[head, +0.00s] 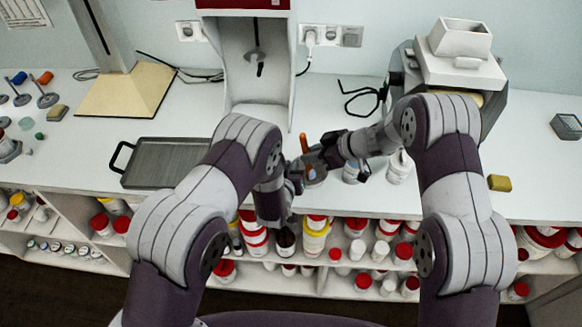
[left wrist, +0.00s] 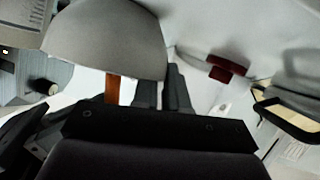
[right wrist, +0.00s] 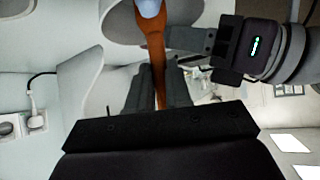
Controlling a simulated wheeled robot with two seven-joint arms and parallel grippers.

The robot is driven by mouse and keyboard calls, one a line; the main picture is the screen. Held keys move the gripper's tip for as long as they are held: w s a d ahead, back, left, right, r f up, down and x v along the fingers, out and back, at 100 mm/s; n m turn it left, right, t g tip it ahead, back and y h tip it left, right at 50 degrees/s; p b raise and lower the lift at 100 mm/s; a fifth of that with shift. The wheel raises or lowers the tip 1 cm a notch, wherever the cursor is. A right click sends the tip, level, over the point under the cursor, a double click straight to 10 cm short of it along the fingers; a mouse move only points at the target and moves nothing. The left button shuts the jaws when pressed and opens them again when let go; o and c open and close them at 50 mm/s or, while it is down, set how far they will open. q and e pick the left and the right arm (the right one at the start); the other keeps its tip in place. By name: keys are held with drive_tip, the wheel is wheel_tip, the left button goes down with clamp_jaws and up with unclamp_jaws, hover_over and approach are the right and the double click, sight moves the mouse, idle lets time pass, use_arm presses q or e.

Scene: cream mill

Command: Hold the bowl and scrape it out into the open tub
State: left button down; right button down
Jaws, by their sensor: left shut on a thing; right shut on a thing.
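A small grey bowl (head: 316,174) is held above the counter; it fills the upper left of the left wrist view (left wrist: 105,40). My left gripper (head: 297,181) is shut on it at its edge. My right gripper (head: 318,150) is shut on an orange-brown scraper (head: 304,143). In the right wrist view the scraper (right wrist: 156,50) runs up between the fingers to a pale blue end at the bowl (right wrist: 185,12). The bowl's inside is mostly hidden. White tubs (head: 398,168) stand to the right of the grippers; I cannot tell which is open.
A grey tray (head: 165,163) with a black handle lies left of my left arm. A white machine (head: 256,70) stands behind the grippers and another (head: 460,55) behind my right arm. A yellow sponge (head: 499,183) lies at right. Shelves below hold several red-lidded jars.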

sight(304, 134)
drive_tip(key=shift+w+d, duration=0.2)
drive_tip(key=shift+w+a, duration=0.15)
drive_tip(key=shift+a, duration=0.05)
drive_tip(key=shift+s+a, duration=0.2)
idle(0.5)
drive_tip(key=shift+r, duration=0.1)
idle(0.5)
drive_tip(key=shift+r, duration=3.9)
use_arm(q)
drive_tip(key=c, duration=1.1)
unclamp_jaws()
